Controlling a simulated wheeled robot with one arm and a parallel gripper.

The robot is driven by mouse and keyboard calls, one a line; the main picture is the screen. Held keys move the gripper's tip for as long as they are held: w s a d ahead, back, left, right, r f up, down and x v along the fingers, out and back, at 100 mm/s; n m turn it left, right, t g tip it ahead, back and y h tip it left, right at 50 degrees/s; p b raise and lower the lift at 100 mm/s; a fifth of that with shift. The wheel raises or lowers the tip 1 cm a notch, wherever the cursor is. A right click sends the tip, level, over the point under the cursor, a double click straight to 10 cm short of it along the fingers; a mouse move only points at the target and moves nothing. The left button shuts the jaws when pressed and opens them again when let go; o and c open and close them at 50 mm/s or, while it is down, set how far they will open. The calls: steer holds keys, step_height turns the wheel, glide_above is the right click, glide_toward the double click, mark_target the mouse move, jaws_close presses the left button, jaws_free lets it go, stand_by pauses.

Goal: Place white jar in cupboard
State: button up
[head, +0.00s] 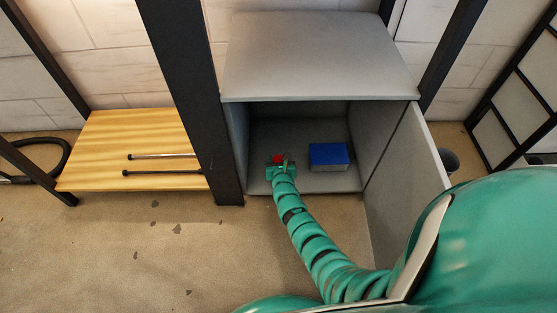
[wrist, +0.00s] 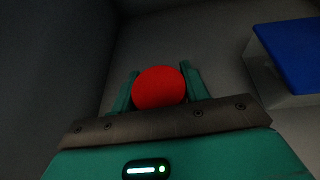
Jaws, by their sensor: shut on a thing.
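The grey cupboard (head: 320,60) stands open in the head view, with its door (head: 405,180) swung out to the right. My gripper (head: 279,164) is inside the cupboard, left of the middle. It is shut on a round red-topped object (head: 277,158). In the wrist view the red top (wrist: 160,87) sits between the two green fingers of my gripper (wrist: 158,88). The body under the red top is hidden, so I see no white on it and cannot tell whether it touches the cupboard floor.
A blue-topped box (head: 328,155) with pale sides stands in the cupboard, right of my gripper; it also shows in the wrist view (wrist: 290,50). The cupboard floor is clear between them. A dark post (head: 190,90) and a wooden table (head: 125,130) with two rods stand left.

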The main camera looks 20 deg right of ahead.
steer(key=shift+f, duration=0.2)
steer(key=o, duration=1.1)
steer(key=shift+r, duration=0.1)
steer(key=shift+r, duration=0.25)
steer(key=shift+s+a+r+p, duration=0.1)
steer(key=shift+s+r+p, duration=0.15)
steer(key=shift+p, duration=0.25)
steer(key=p+v, duration=0.6)
steer(key=v, duration=0.5)
steer(key=shift+s, duration=0.2)
